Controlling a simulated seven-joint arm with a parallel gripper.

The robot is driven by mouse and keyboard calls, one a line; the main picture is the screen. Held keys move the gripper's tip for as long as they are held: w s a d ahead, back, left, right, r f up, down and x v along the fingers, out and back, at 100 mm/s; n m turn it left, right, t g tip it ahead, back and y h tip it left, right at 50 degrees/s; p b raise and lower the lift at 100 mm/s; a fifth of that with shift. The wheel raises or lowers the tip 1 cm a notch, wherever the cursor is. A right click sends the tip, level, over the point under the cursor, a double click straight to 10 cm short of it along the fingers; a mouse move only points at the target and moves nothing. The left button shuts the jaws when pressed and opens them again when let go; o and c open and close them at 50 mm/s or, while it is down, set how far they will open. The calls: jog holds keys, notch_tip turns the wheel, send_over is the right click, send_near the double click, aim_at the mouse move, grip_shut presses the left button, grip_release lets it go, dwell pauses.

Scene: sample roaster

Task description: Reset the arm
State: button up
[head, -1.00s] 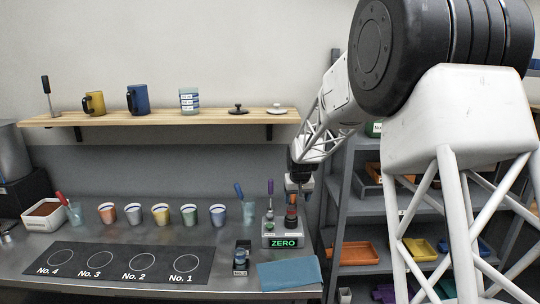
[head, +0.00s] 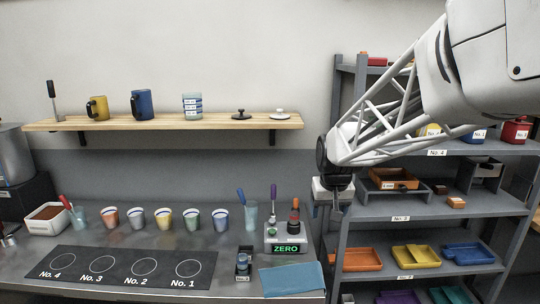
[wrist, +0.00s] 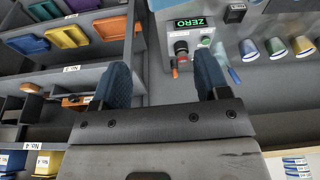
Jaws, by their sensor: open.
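My gripper (head: 333,205) hangs at the right end of the counter, in front of the grey shelf rack. In the wrist view my gripper (wrist: 162,85) has its two blue-padded fingers spread wide, with nothing between them. The grey device with the green ZERO display (head: 285,248) stands on the counter to the left of my gripper. It also shows in the wrist view (wrist: 192,22), beyond the fingers and apart from them.
The shelf rack (head: 400,212) with coloured trays stands close on the right. A wooden wall shelf (head: 165,122) holds mugs and lids. Several cups, a black numbered mat (head: 120,285) and a blue cloth (head: 292,279) are on the counter.

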jog(key=s+d+f+m, duration=0.1)
jog(key=s+d, duration=0.2)
jog(key=s, duration=2.8)
jog(key=shift+s, duration=0.4)
